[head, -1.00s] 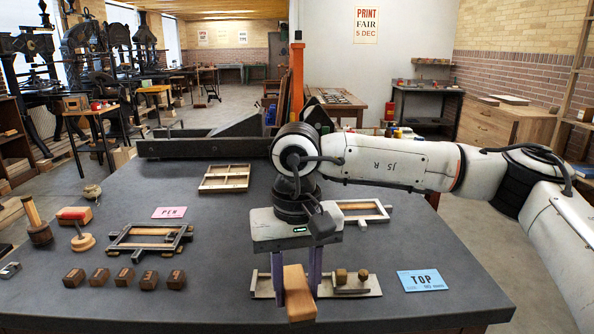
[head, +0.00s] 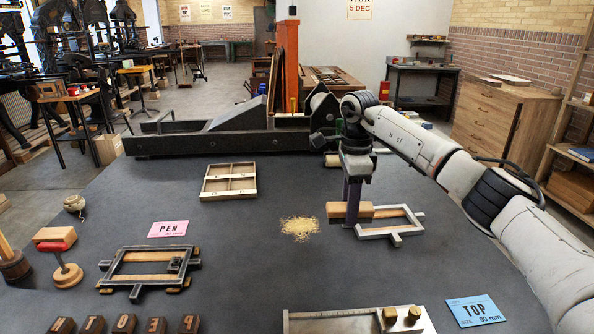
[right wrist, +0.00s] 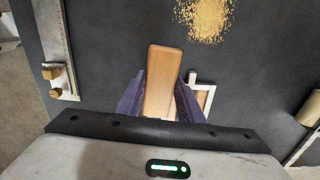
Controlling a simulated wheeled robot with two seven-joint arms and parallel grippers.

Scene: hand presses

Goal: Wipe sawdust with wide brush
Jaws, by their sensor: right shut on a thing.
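The sawdust (head: 300,228) lies as a small pale yellow heap on the dark grey table (head: 270,290), near its middle in the head view. It also shows at the top of the right wrist view (right wrist: 209,17). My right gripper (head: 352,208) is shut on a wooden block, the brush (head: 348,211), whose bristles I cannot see. The brush is just right of the sawdust and apart from it, beside a grey frame. In the right wrist view the brush (right wrist: 163,80) sits between the purple fingers (right wrist: 160,100). My left gripper is out of view.
A grey frame (head: 370,233) lies right beside the brush. A wooden tray (head: 229,196), a chase-like frame (head: 148,290), a pink PEN card (head: 167,229) and several wooden blocks (head: 125,324) lie left. A metal composing stick (head: 350,315) and blue TOP card (head: 478,310) lie at front right.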

